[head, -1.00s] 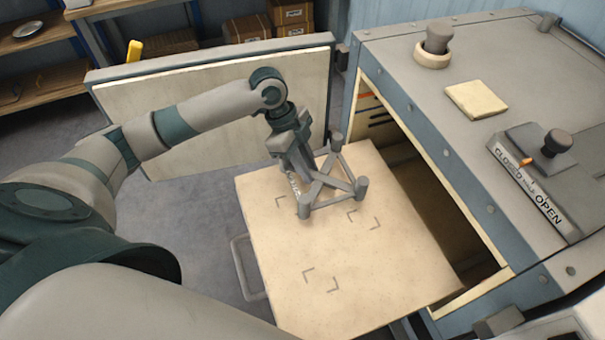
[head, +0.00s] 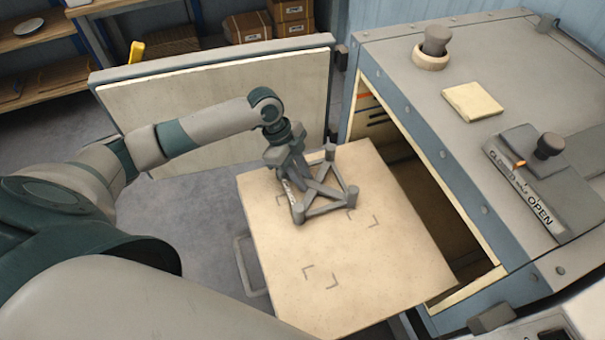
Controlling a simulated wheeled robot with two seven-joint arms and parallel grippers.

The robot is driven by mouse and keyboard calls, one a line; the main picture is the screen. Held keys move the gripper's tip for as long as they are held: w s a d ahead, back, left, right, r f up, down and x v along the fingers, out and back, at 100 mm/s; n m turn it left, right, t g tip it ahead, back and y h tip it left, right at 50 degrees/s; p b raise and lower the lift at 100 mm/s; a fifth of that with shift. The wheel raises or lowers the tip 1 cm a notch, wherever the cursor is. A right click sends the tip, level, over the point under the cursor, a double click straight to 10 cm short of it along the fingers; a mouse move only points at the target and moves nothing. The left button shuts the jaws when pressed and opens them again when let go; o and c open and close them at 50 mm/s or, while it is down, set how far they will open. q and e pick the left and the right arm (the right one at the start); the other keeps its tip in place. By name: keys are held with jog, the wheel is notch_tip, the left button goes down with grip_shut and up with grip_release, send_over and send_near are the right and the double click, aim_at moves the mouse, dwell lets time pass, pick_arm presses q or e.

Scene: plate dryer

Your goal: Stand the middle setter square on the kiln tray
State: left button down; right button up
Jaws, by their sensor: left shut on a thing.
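The grey setter (head: 325,208) is an open frame with short posts, over the far part of the pale kiln tray (head: 350,275). My left gripper (head: 287,178) is shut on its left side. The frame looks nearly level and slightly turned against the tray edges. I cannot tell whether its posts touch the tray. Dark corner marks show on the tray: one pair (head: 364,222) just right of the setter, another pair (head: 320,278) nearer the front. A further mark by the gripper is partly hidden. My right gripper is not in view.
The kiln (head: 440,130) stands at the right, its opening beside the tray. Its door (head: 220,90) is open behind my left arm. A stopper, a pale slab (head: 474,101) and a lever panel (head: 525,180) are on top. The tray's front half is clear.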

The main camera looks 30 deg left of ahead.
pick_arm(q)
jog(key=c, duration=1.6)
grip_release()
jog(key=b+v, duration=0.3)
jog(key=v, duration=0.9)
